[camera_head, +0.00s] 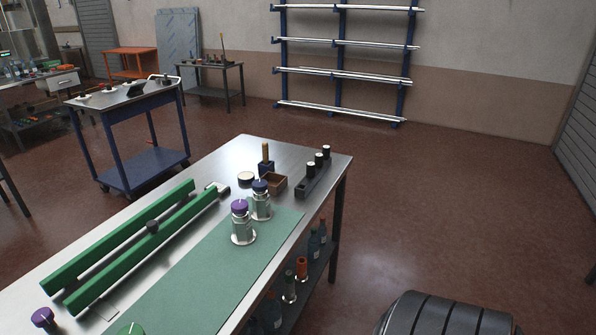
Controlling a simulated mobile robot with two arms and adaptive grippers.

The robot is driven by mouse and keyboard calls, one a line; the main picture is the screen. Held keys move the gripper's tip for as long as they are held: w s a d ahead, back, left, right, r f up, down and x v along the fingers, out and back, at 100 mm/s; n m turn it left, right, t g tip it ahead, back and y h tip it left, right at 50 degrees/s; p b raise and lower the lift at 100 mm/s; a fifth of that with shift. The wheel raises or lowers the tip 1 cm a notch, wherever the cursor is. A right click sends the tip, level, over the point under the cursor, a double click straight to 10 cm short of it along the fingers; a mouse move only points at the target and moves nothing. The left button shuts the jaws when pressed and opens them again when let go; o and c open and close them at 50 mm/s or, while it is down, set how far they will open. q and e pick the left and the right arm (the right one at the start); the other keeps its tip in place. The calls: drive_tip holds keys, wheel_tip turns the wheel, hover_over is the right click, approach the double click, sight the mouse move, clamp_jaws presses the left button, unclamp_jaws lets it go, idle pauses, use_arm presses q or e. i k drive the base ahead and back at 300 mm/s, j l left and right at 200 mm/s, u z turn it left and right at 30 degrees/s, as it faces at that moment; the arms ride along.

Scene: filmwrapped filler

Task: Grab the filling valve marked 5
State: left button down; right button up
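Two metal-bodied valve-like pieces stand upright on the green mat (175,295) on the steel table: one with a purple cap (241,220), one with a dark blue cap (261,200) just behind it. Another purple-capped piece (43,318) is at the lower left, and a green-capped one (131,329) is cut off by the bottom edge. More capped pieces, including an orange one (301,267) and a green one (289,283), stand on the shelf under the table. I can read no number 5 on any of them. Neither of my grippers is in view.
Two long green rails (140,240) lie left of the mat. A blue cart (128,105) stands behind left.

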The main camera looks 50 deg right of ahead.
sight(243, 235)
drive_tip(key=z, duration=1.3)
